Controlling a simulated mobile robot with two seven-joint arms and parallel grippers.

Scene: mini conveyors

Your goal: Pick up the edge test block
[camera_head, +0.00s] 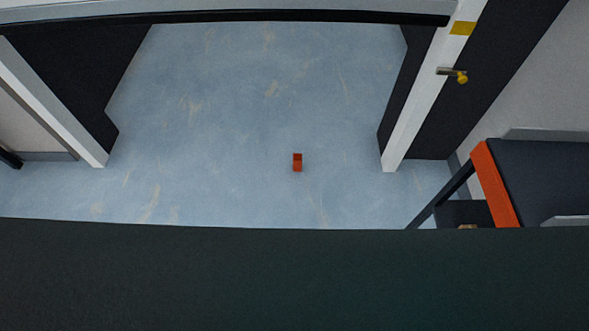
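A small red-orange block (297,163) stands on the blue-grey floor near the middle of the head view. It looks like the edge test block, though I cannot read any marking on it. It is apart from everything else, with bare floor all around it. Neither of my grippers shows in the head view, so I cannot see whether they are open or shut.
A dark surface (290,280) fills the bottom of the view and hides the floor there. White posts (410,115) stand at left and right of the floor (230,110). A dark bench with an orange edge (494,186) is at right.

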